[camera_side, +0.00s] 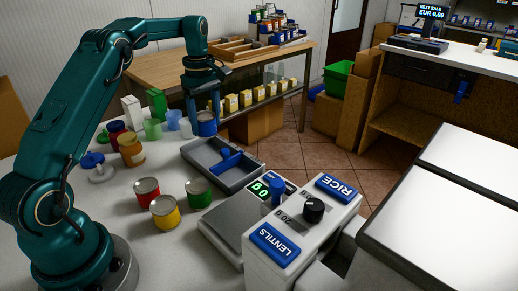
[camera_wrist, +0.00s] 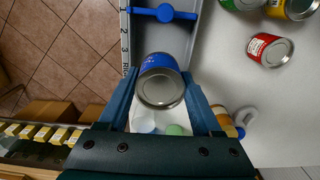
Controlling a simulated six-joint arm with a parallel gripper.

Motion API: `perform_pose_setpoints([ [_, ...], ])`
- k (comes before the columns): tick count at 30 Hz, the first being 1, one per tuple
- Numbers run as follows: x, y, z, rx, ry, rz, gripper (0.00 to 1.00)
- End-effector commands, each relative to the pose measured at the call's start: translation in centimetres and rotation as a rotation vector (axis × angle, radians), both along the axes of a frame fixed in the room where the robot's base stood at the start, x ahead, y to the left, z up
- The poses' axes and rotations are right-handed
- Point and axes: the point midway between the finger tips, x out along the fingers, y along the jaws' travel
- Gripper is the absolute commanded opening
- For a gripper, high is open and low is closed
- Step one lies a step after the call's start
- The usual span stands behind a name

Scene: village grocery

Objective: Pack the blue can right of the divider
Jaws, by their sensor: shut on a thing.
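My gripper (camera_side: 205,108) is shut on the blue can (camera_side: 206,125), which hangs below it by the far left end of the grey tray (camera_side: 195,158). In the wrist view the can (camera_wrist: 162,64) sits between my two fingers (camera_wrist: 160,95), tilted in the picture, its silver lid facing the camera. The tray (camera_wrist: 182,42) lies beyond the can, with the blue divider (camera_wrist: 165,13) across it. Numbers and part of the word RIGHT show along its rim. The can overlaps the tray's end marked RIGHT; its height above the floor is unclear.
Red (camera_side: 147,192), yellow (camera_side: 165,212) and green (camera_side: 198,193) cans stand left of the tray. Jars (camera_side: 131,150) and cups (camera_side: 152,128) stand behind them, near the held can.

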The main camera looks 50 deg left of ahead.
Motion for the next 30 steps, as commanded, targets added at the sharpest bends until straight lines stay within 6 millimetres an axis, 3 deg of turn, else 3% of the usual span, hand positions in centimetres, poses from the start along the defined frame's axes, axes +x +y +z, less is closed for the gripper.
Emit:
perform_pose_setpoints([
  [18,-0.1,0.0,-5.7,-0.001,0.001,0.0,0.0],
  [30,0.0,0.0,-6.8,0.001,-0.001,0.0,0.0],
])
